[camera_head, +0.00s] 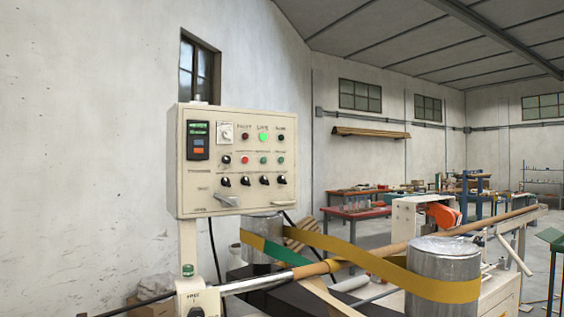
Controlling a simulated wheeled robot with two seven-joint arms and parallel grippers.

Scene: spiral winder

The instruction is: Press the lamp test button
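A cream control panel (237,204) stands left of centre. Its top row has a dark red lamp (245,136), a brightly lit green lamp (263,137) and a dark lamp (281,137). Below are a black knob (227,160), a red button (245,160) and two green buttons (263,160). Several black selector knobs (264,181) form the lowest row. The labels are too small to read surely, so I cannot tell which control is the lamp test button. Neither of my grippers is in view.
Below and right are a metal drum (440,262), a yellow belt (345,250) and a long brown tube (400,247). A smaller box with a green button (188,270) stands below the panel. The space before the panel face looks clear.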

